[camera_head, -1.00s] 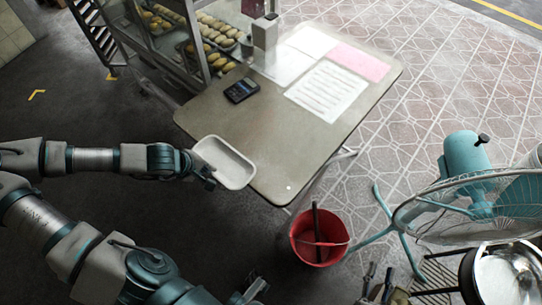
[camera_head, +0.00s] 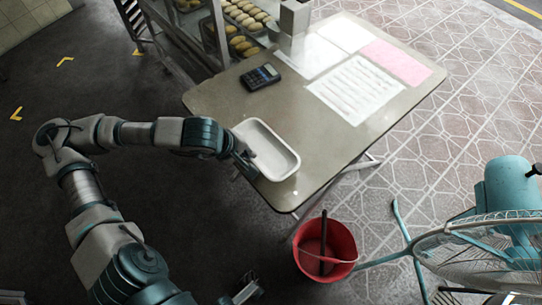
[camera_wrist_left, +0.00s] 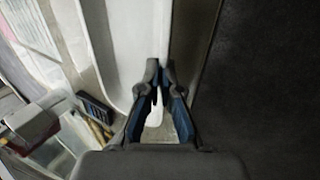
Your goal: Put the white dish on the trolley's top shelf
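The white dish (camera_head: 268,152) is a shallow rectangular tray at the left edge of the grey table (camera_head: 215,98). It appears empty. My left gripper (camera_head: 247,163) is at its left side. In the left wrist view, the fingers (camera_wrist_left: 158,75) are closed around the dish's rim (camera_wrist_left: 133,40), one on each side. I cannot tell whether the dish rests on the table or is held just above it. No trolley can be made out with certainty.
A calculator (camera_head: 260,77), papers (camera_head: 357,90) and a grey box (camera_head: 294,17) are on the table. Trays of buns (camera_head: 243,18) stand in a rack behind. A red bucket (camera_head: 325,250) and a turquoise fan (camera_head: 480,240) stand at the right. The dark floor at left is clear.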

